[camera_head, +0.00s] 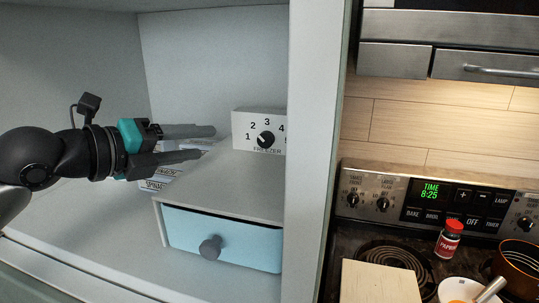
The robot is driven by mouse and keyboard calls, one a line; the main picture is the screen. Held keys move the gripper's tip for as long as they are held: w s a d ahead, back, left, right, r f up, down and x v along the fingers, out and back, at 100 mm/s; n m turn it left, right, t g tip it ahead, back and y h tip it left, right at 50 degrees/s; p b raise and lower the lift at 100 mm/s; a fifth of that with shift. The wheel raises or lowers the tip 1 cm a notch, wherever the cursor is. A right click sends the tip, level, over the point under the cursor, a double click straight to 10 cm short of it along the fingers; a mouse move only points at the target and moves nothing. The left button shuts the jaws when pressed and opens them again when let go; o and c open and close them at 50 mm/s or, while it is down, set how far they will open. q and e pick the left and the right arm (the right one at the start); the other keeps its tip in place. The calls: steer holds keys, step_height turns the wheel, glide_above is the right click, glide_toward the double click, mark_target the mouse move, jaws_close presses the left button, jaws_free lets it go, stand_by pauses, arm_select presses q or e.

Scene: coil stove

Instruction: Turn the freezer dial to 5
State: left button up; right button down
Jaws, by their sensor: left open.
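The freezer dial (265,139) is a black round knob on a small white box labelled FREEZER, with numbers around it. The numbers 1 to 4 show; the box's right edge is hidden behind the cabinet's upright frame. I cannot tell exactly which number the knob points at. My left gripper (209,143) is inside the cabinet, to the left of the dial, its two dark fingers apart and pointing right. It looks empty and apart from the dial. My right gripper is not in view.
A white shelf (228,188) carries the dial box, above a light blue drawer (222,237) with a grey knob. Labelled packages (160,178) lie behind my left gripper. The white upright (308,150) stands right of the dial. Further right are the stove panel (435,204) and a paprika jar (448,240).

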mark_target(263, 141)
arm_select(q)
steer(key=shift+w+d+f, duration=0.45)
steer(key=shift+w+f, duration=0.05)
steer(key=shift+w+d, duration=0.35)
steer(key=shift+d, duration=0.05)
steer(key=p+x, duration=0.3)
steer(key=x, duration=0.8)
steer(key=shift+w+d+f, duration=0.1)
steer(key=shift+w+d, duration=0.15)
steer(key=shift+d, duration=0.05)
steer(key=shift+p+x, duration=0.45)
steer(key=shift+x, duration=0.5)
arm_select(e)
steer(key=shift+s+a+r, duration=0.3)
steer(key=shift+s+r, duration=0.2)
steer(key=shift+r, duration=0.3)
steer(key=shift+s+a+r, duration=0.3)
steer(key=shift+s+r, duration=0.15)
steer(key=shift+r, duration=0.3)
arm_select(q)
jaws_close()
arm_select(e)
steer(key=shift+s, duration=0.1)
